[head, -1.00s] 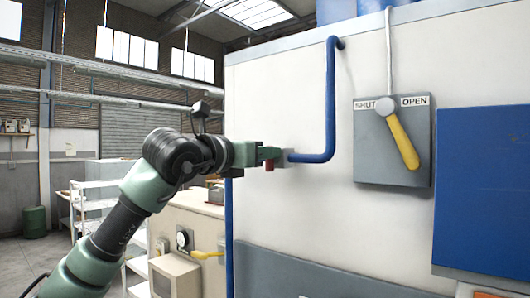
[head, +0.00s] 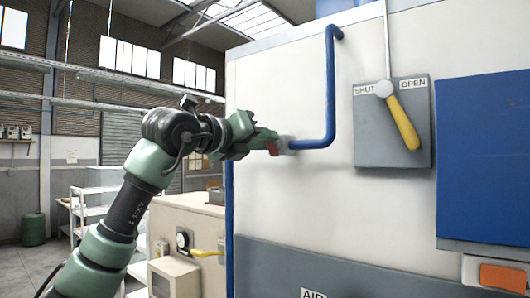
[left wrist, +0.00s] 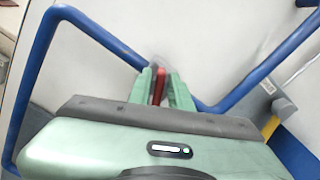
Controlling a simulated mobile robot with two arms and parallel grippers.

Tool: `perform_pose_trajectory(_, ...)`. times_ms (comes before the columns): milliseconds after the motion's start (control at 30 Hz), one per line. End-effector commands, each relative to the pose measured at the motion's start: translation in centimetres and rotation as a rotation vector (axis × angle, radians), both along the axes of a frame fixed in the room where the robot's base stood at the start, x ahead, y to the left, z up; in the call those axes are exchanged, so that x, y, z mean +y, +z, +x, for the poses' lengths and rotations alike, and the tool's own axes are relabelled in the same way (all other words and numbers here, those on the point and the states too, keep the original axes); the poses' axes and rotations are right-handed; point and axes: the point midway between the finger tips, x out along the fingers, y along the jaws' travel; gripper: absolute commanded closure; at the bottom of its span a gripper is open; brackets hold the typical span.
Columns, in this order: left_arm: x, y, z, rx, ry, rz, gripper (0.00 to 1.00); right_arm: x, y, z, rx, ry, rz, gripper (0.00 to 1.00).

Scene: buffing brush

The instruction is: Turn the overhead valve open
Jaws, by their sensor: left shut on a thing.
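A small red piece (head: 272,149) shows at the tips of my left gripper (head: 271,140), beside the end of the blue pipe (head: 331,90). In the left wrist view my left gripper (left wrist: 159,88) is shut on this red piece (left wrist: 158,87), which stands between its two green fingers. How it joins the pipe is hidden. A yellow lever (head: 404,122) sits on a grey plate (head: 376,150) marked SHUT and OPEN. It hangs down and to the right from its pale hub, on the OPEN side. My right gripper is not in view.
A white cabinet wall (head: 290,200) stands close ahead, with a blue panel (head: 483,180) at right. A lower cabinet (head: 205,220) with a gauge and another yellow handle stands at left. White shelving (head: 90,215) and open floor lie further back.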

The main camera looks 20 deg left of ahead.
Motion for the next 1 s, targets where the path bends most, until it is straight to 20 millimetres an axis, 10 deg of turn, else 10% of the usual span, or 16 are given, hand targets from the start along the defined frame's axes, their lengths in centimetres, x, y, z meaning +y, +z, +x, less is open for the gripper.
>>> perform_pose_trajectory(1000, 0.8, -1.1, 0.2, 0.309, 0.000, -0.860, 1.00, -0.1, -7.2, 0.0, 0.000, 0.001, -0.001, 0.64)
